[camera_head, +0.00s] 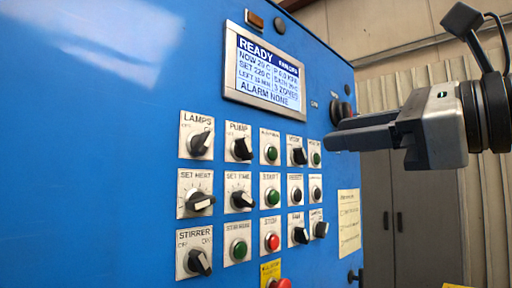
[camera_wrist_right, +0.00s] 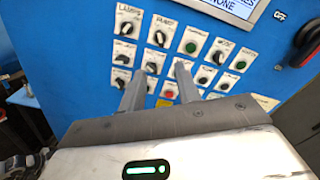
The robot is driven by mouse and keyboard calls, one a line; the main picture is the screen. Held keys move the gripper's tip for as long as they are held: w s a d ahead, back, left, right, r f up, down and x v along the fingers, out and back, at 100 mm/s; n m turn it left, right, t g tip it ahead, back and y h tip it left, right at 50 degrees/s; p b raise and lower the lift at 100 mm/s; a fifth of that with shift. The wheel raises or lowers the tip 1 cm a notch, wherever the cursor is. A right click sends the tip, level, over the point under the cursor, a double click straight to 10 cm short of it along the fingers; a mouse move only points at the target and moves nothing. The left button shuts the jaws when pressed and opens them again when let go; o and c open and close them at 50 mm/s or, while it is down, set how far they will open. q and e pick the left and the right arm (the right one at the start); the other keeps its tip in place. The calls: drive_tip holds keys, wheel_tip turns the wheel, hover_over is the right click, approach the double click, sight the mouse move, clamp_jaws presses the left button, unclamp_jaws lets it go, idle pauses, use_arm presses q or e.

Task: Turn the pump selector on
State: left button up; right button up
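The pump selector (camera_head: 242,149) is a black rotary knob on a white plate labelled PUMP, in the top row of the blue panel. It is right of the lamps selector (camera_head: 200,143). Its exact setting is too small to read with certainty. The pump selector also shows in the right wrist view (camera_wrist_right: 160,38), beyond my fingers. My right gripper (camera_head: 330,141) is in front of the panel, to the right of the pump selector and apart from it. In the wrist view its two fingers (camera_wrist_right: 161,85) are spread with nothing between them. My left gripper is out of view.
A display (camera_head: 265,70) reading READY is above the controls. Several knobs and buttons crowd around the selector, including a green button (camera_head: 271,153) just right and the set time knob (camera_head: 242,199) below.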

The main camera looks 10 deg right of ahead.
sight(249, 147)
drive_tip(key=p+x, duration=0.4)
drive_tip(key=x, duration=1.1)
drive_tip(key=shift+s+r+p, duration=0.1)
drive_tip(key=shift+r+p, duration=0.05)
drive_tip(key=shift+p, duration=0.2)
drive_tip(key=shift+w+a, duration=0.25)
drive_tip(key=shift+w, duration=0.15)
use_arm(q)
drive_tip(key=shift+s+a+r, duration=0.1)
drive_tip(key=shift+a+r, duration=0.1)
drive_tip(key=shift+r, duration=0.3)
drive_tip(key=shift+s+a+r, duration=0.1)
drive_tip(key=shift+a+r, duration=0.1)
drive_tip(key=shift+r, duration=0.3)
use_arm(e)
clamp_jaws()
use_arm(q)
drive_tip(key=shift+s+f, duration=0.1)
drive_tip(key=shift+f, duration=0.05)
